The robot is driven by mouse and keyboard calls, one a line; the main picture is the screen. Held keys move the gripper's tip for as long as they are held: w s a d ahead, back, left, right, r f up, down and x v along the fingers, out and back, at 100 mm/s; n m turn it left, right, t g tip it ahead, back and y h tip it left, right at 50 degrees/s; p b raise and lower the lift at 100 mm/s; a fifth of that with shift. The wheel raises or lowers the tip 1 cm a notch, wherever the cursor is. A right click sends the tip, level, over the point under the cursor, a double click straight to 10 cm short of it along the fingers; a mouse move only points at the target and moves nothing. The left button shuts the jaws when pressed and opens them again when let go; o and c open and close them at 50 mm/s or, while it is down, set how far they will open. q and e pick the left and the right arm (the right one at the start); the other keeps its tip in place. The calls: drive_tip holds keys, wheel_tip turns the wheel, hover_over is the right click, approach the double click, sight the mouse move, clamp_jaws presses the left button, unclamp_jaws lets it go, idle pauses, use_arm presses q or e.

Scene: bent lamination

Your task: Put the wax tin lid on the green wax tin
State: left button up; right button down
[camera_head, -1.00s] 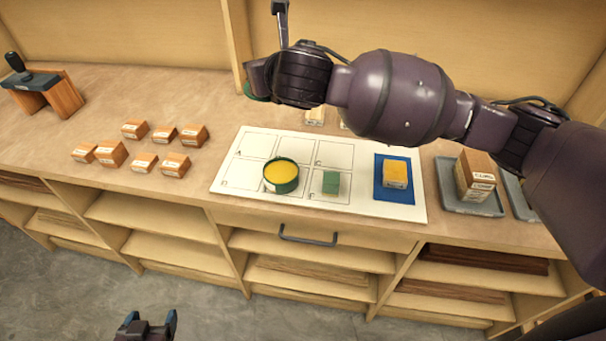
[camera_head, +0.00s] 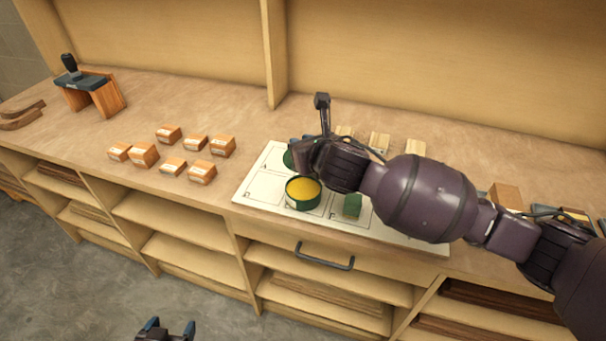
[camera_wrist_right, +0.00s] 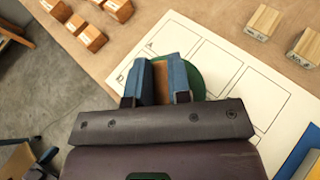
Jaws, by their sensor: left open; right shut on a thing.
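The green wax tin (camera_head: 303,194) stands open on the white card, its yellow wax showing. The wax tin lid, a green disc (camera_head: 289,158), shows partly beside my right gripper (camera_head: 302,153), just behind the tin in the head view. In the right wrist view, my right gripper (camera_wrist_right: 161,82) is shut on a brown, knob-like part, with the green lid (camera_wrist_right: 200,78) beyond the fingers. The tin is hidden there. I cannot tell the lid's height above the card. My left gripper (camera_head: 166,330) is open and empty at the bottom edge, over the floor.
The white card (camera_head: 262,187) has marked squares; a green block (camera_head: 352,205) stands right of the tin. Several small wooden blocks (camera_head: 201,172) lie left of the card. Pale blocks (camera_head: 379,143) lie behind it. A wooden stand (camera_head: 92,93) is at the far left.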

wheel_tip(320, 180, down, 8)
drive_tip(key=shift+r+b, duration=0.15)
drive_tip(key=shift+b, duration=0.4)
drive_tip(key=shift+f, duration=0.6)
drive_tip(key=c, duration=1.1)
unclamp_jaws()
drive_tip(key=shift+o, duration=0.2)
drive_tip(key=shift+r, duration=0.3)
drive_tip(key=p+v, duration=0.1)
drive_tip(key=v, duration=1.1)
drive_tip(key=shift+r+p, duration=0.2)
drive_tip(key=shift+p, duration=0.1)
